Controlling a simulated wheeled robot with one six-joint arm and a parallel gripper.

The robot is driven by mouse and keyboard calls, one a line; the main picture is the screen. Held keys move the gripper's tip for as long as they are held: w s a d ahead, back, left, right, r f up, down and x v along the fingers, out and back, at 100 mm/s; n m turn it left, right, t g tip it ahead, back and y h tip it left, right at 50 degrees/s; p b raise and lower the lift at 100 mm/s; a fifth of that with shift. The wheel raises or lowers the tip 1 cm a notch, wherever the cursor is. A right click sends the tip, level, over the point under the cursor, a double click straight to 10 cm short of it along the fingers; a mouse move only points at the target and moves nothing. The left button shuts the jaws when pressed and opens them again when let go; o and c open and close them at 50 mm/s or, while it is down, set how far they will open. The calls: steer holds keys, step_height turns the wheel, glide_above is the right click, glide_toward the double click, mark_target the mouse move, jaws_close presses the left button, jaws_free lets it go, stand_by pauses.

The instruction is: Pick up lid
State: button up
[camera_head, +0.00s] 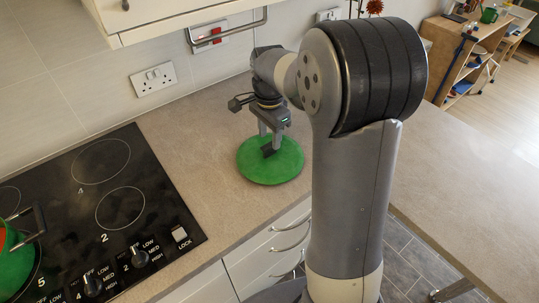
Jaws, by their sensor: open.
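The lid is a round green disc (256,174) lying flat on the counter, right of the hob. A dark knob (268,150) shows near its middle. My gripper (271,143) points down over the lid, with its fingers around or right beside the knob; I cannot tell whether they touch it. The jaws are open. My arm comes in from the right and covers the counter behind the lid.
A black hob (110,215) with knobs fills the left. A green and red pot (14,262) stands on it at the left edge. A wall cabinet (160,18) with a rail hangs above. Drawers (262,258) are below the counter. The counter (455,165) at right is clear.

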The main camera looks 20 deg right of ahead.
mark_target(270, 144)
step_height(270, 144, down, 4)
steer(key=shift+d+f, duration=0.1)
steer(key=shift+c, duration=0.4)
jaws_close()
steer(key=shift+w, duration=0.1)
